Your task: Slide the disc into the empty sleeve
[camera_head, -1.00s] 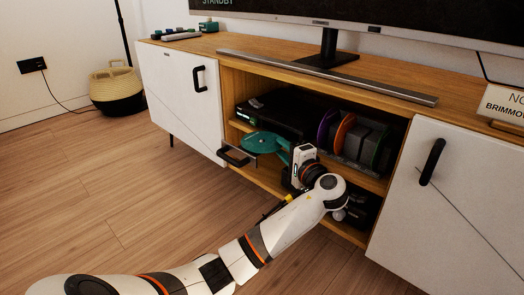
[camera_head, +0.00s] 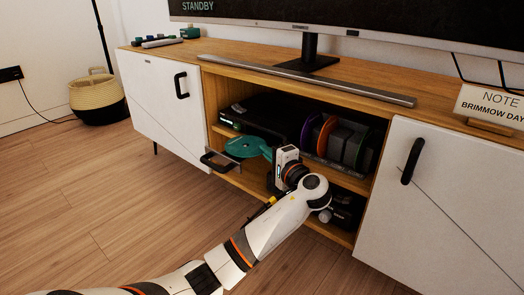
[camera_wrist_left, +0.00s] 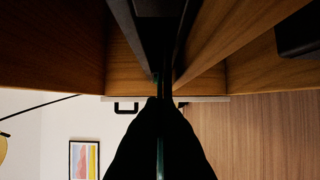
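My left gripper (camera_head: 268,153) is at the disc's right edge. In the left wrist view its dark fingers (camera_wrist_left: 160,135) are close together with a thin teal edge between them, so it looks shut on the disc. A rack (camera_head: 332,165) to the right of the gripper holds upright sleeves: purple (camera_head: 307,131), orange (camera_head: 325,133), grey (camera_head: 347,142) and green. Which sleeve is empty cannot be told. My right gripper is out of view.
A black player (camera_head: 265,110) stands on the shelf behind the disc. A dark device (camera_head: 345,210) sits on the lower shelf. White doors with black handles (camera_head: 411,162) flank the bay. A soundbar (camera_head: 300,77) and a note sign (camera_head: 490,105) are on top. The floor in front is clear.

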